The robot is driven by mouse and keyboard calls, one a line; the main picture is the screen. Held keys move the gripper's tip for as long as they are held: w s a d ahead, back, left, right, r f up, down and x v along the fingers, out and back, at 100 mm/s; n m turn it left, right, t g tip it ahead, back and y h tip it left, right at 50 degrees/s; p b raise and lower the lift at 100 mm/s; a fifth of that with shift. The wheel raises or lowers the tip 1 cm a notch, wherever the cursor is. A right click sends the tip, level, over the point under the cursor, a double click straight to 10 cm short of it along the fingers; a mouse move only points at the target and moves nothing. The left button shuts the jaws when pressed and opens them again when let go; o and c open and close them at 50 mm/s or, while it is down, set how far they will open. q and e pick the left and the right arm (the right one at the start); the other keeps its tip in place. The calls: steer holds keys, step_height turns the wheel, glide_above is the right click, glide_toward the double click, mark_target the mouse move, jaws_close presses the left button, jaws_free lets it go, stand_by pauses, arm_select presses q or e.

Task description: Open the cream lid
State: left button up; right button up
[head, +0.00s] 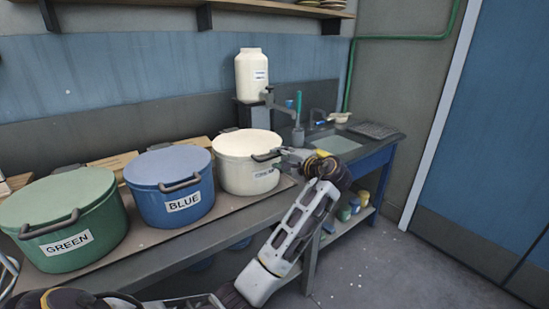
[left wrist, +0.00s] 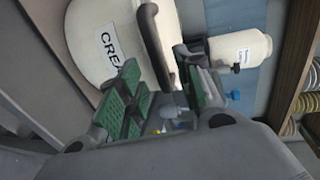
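The cream pot (head: 247,177) stands at the right end of a row of three pots. Its cream lid (head: 243,143) lies flat on top. The lid's dark handle (head: 265,156) is at its front right edge, close to my left gripper (head: 287,157). In the left wrist view, my left gripper (left wrist: 158,74) is open. The dark handle (left wrist: 156,42) runs lengthwise across the gap between its green-padded fingers. I cannot tell whether the fingers touch it. The pot's label (left wrist: 111,48) is partly hidden. My right gripper is not in view.
A blue pot (head: 170,200) and a green pot (head: 75,238), both lidded, stand left of the cream pot on the counter (head: 185,245). Behind it is a cream jar (head: 252,72). A sink (head: 337,144) is to the right. The floor at right is clear.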

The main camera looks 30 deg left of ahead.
mark_target(276, 156)
arm_select(q)
steer(key=shift+x, duration=2.05)
jaws_close()
